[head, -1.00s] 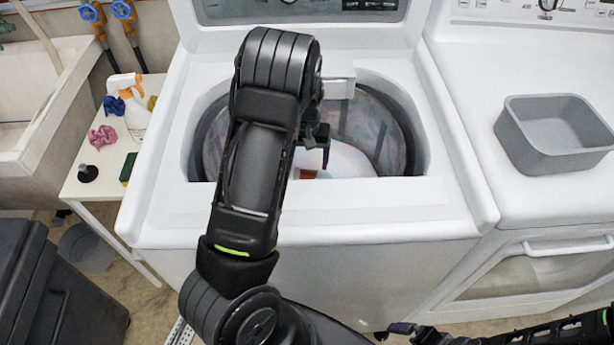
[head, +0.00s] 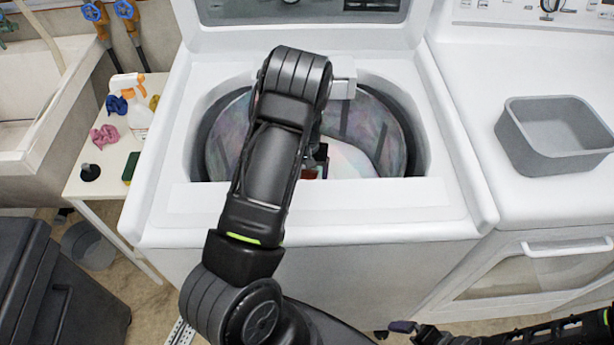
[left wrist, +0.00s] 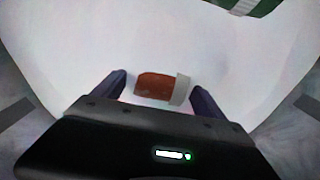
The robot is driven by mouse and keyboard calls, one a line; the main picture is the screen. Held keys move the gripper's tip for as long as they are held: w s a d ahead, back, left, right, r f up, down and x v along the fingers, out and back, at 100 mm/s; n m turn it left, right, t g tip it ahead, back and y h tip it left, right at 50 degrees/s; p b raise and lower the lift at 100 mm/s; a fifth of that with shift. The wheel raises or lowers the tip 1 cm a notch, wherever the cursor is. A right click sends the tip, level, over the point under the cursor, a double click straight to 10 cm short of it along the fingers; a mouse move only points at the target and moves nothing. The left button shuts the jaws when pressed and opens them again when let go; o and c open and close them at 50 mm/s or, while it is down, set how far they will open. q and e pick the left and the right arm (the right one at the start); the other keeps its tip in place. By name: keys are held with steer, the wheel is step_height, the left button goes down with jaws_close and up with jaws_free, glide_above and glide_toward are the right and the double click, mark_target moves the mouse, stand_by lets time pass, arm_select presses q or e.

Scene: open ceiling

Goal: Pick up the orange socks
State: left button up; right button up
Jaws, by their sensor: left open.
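The orange sock (left wrist: 154,86), orange-red with a pale cuff, lies on the white bottom of the washer drum in the left wrist view. In the head view a small reddish part of it (head: 309,173) shows beside my arm. My left gripper (left wrist: 160,88) is down inside the drum with its fingers apart, one on each side of the sock in the picture. I cannot tell whether the fingers touch it. In the head view my left arm hides most of the left gripper. My right gripper (head: 402,327) is low at the bottom right, and its jaws are unclear.
The washer's white rim (head: 425,200) surrounds the drum opening. A green-and-white item (left wrist: 245,5) lies at the drum's far side. A grey tub (head: 555,135) stands on the right-hand machine. A side table (head: 105,180) at left holds a spray bottle (head: 138,110) and small items.

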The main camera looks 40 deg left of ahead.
arm_select(q)
steer(key=shift+f, duration=0.1)
steer(key=shift+c, duration=0.4)
steer(key=c, duration=1.5)
